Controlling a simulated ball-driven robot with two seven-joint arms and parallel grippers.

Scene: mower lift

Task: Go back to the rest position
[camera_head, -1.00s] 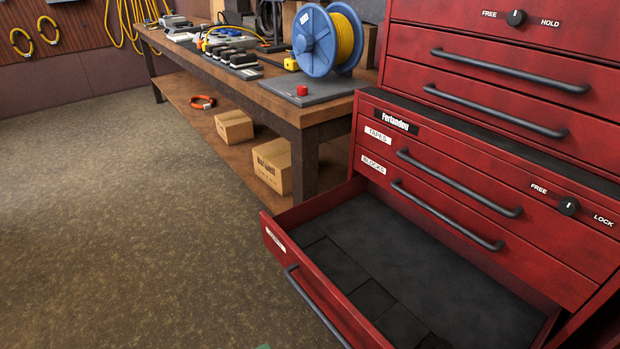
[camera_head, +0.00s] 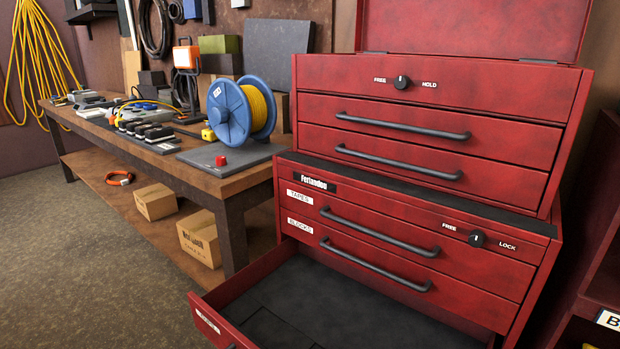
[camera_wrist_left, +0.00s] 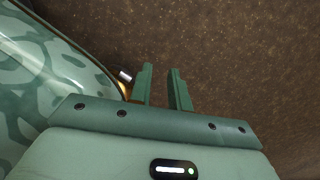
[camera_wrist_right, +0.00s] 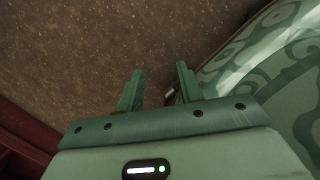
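My left gripper (camera_wrist_left: 162,86) shows in the left wrist view with its two green fingers apart and nothing between them, above the brown floor. My right gripper (camera_wrist_right: 158,88) shows in the right wrist view, also with fingers apart and empty over the floor. Patterned green parts of my own body show beside each gripper. Neither gripper shows in the head view.
A red tool cabinet (camera_head: 420,185) stands at the right with its bottom drawer (camera_head: 275,318) pulled open. A wooden workbench (camera_head: 215,183) carrying a blue cable reel (camera_head: 229,112) stands at the left. Floor (camera_head: 85,235) is clear at the lower left.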

